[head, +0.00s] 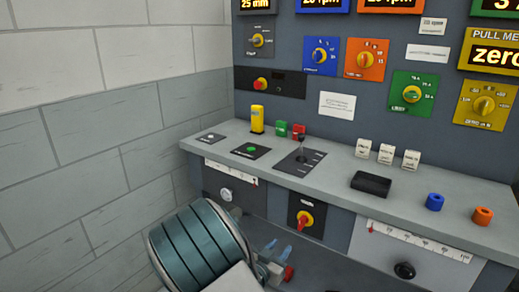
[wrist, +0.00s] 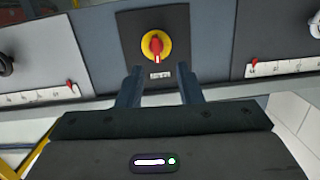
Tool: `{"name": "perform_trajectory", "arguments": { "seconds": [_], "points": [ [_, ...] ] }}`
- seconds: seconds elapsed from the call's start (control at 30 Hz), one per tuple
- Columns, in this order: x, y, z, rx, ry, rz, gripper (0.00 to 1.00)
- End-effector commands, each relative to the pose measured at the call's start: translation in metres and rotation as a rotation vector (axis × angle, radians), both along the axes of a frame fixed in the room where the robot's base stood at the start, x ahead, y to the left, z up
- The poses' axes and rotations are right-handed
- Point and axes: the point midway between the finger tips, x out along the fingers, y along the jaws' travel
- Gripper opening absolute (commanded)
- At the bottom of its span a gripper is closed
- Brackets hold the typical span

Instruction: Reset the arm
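My gripper (wrist: 159,89) is in the lower middle of the wrist view. Its two dark fingers are apart with nothing between them. Beyond the fingertips is a red and yellow rotary switch (wrist: 155,45) on a black plate. In the head view, my arm fills the lower left, and my gripper (head: 279,258) is partly hidden behind it, in front of the console's lower face. The same rotary switch (head: 305,219) shows just to the right of and above the gripper there. The gripper appears apart from the switch.
The console ledge (head: 340,161) carries a black tray (head: 371,184), a yellow object (head: 257,119), a blue ring (head: 435,202) and an orange ring (head: 482,216). A slider scale (head: 420,242) and black knob (head: 404,270) are at lower right. A block wall (head: 90,130) stands at left.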

Motion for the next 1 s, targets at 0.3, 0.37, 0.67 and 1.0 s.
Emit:
{"name": "perform_trajectory", "arguments": {
  "seconds": [0.3,0.37,0.67,1.0],
  "points": [
    [0.004,0.007,0.065,0.394,0.309,0.205,0.33],
    [-0.001,0.011,0.081,0.448,0.364,0.257,0.33],
    [-0.06,0.012,0.177,0.582,0.626,0.504,0.33],
    [-0.175,-0.033,0.273,0.475,0.942,0.616,0.33]
  ]
}}
